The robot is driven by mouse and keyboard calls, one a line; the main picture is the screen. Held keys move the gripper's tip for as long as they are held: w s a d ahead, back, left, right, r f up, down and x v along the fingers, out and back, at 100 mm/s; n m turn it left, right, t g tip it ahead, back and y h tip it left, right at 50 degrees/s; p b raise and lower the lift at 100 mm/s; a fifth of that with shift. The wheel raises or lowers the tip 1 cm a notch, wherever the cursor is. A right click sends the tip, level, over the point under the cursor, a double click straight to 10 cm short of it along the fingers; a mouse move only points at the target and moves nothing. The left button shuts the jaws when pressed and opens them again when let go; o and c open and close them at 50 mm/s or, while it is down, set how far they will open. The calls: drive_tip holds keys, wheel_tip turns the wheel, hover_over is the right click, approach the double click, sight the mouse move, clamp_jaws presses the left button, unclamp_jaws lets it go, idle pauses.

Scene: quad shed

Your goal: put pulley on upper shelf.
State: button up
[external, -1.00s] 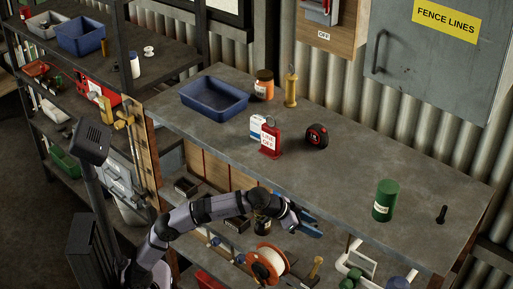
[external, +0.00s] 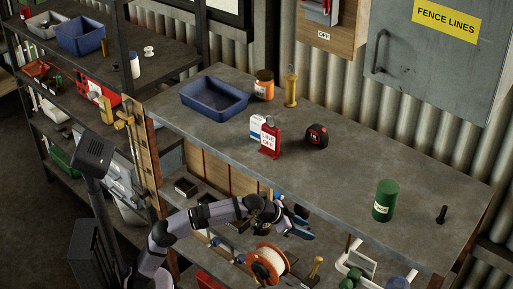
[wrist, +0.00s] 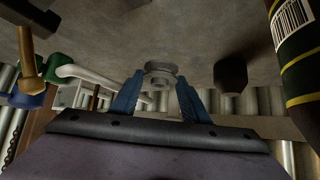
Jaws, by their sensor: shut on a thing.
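My gripper (external: 302,222) is at the lower shelf, just below the front edge of the grey upper surface (external: 345,190) in the external view. In the wrist view my gripper (wrist: 158,88) has its two blue fingers on either side of a small grey grooved pulley (wrist: 160,75), shut on it. The pulley is close to a grey surface; I cannot tell whether it touches it. In the external view I cannot make out the pulley at the jaws.
The upper surface holds a blue tray (external: 214,97), red padlock tag (external: 270,142), tape measure (external: 317,137) and green can (external: 384,201), with clear room between. Below, an orange-and-white spool (external: 266,264) stands near my gripper. A barcoded container (wrist: 295,50) is close in the wrist view.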

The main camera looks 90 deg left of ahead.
drive_tip(key=shift+f+b, duration=0.9)
drive_tip(key=shift+f, duration=1)
drive_tip(key=shift+f, duration=0.1)
drive_tip(key=shift+f, duration=0.15)
drive_tip(key=o, duration=1.3)
drive_tip(key=shift+c, duration=0.2)
drive_tip(key=shift+r, duration=0.3)
drive_tip(key=p+v, duration=0.1)
drive_tip(key=v, duration=1.1)
drive_tip(key=shift+p, duration=0.4)
drive_tip(key=shift+d+f, duration=0.1)
